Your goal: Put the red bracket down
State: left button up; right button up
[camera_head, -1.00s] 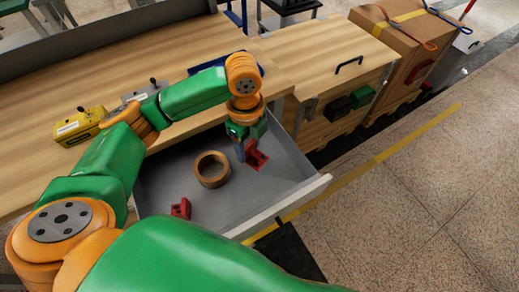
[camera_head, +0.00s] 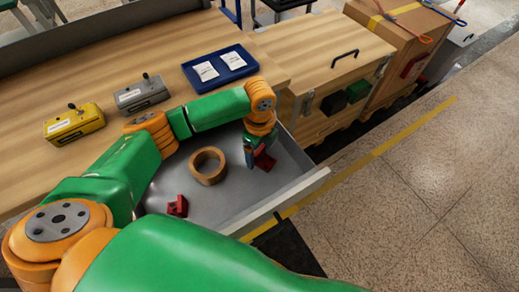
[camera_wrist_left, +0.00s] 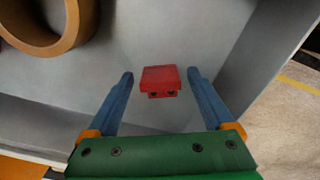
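One red bracket (camera_head: 264,160) is in the open grey drawer, near its right back end, right by my left gripper's fingers. A second red bracket (camera_head: 177,206) lies at the drawer's left front. My left gripper (camera_head: 252,158) points down into the drawer. In the left wrist view its two blue fingers (camera_wrist_left: 160,82) are wide apart. There the red bracket (camera_wrist_left: 161,81) lies between and just beyond the fingertips, with a gap on each side. Part of the bracket is hidden by the gripper in the head view. My right gripper is out of view.
A wooden ring (camera_head: 207,166) stands in the drawer (camera_head: 240,200) between the brackets; it also shows in the left wrist view (camera_wrist_left: 62,45). A blue tray (camera_head: 220,66) with two white packets, a grey box (camera_head: 142,94) and a yellow box (camera_head: 73,124) stand on the bench.

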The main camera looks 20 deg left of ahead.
aim_at(259, 150)
pick_arm(q)
notch_tip(259, 150, up, 12)
jog(key=p, duration=0.1)
jog(key=shift+r, duration=0.15)
dwell(0.5)
